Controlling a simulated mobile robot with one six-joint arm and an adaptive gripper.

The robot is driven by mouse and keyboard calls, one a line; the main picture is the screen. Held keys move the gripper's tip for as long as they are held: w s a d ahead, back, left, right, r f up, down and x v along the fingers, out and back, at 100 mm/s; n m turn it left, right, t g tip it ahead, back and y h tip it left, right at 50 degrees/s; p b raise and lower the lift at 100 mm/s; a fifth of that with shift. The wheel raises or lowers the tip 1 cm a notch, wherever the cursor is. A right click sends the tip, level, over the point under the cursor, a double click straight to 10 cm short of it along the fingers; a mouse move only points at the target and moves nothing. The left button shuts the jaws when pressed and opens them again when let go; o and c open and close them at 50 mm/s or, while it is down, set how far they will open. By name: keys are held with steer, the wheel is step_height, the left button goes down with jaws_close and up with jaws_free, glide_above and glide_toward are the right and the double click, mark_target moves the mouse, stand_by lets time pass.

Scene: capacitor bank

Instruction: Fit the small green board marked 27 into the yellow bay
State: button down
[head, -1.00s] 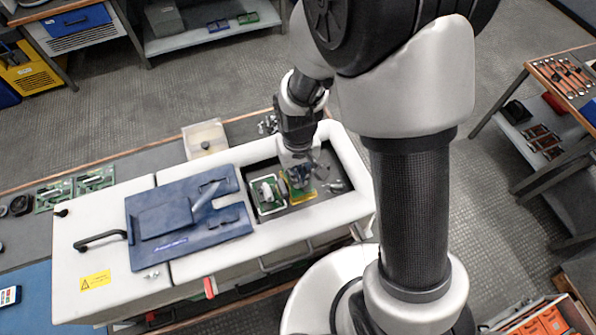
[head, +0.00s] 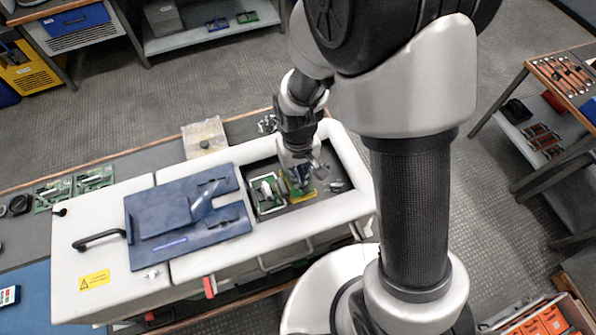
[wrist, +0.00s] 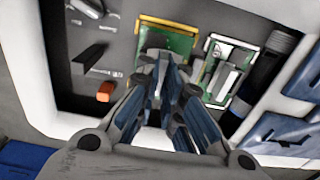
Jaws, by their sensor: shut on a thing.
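The yellow bay (wrist: 172,24) is a yellow-edged frame in the recess, at top centre of the wrist view. A green board (wrist: 178,45) lies at the bay, its top side just below the yellow edge. My gripper (wrist: 163,62) is shut on this board, with the fingers covering its middle and near part. I cannot read a 27 on it or tell whether it is fully seated. In the head view my gripper (head: 300,178) is down in the recess, and yellow and green (head: 303,197) show just below its fingers.
A white-framed bay (wrist: 207,45) with a green board and grey parts sits close to the right in the wrist view. An orange block (wrist: 105,92) and dark parts lie left. White walls (head: 345,150) surround the recess; a blue plate (head: 160,240) lies on the casing.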

steer(key=shift+f+b, duration=0.5)
steer(key=shift+f, duration=0.2)
steer(key=c, duration=1.7)
jaws_free()
steer(key=shift+o, duration=0.2)
steer(key=shift+r, duration=0.1)
step_height(320, 180, up, 11)
steer(key=s+d+r+m+t+b, duration=0.1)
steer(key=s+d+r+t+b, duration=0.1)
steer(key=s+d+r+b, duration=0.1)
steer(key=s+d+r+m+t+b, duration=0.2)
steer(key=s+d+b, duration=0.3)
steer(key=s, duration=0.5)
steer(key=d+r, duration=0.1)
steer(key=d, duration=0.1)
steer(key=shift+s+d+r+t+b, duration=0.15)
steer(key=shift+d+r+t+b, duration=0.15)
steer(key=shift+d+b, duration=0.1)
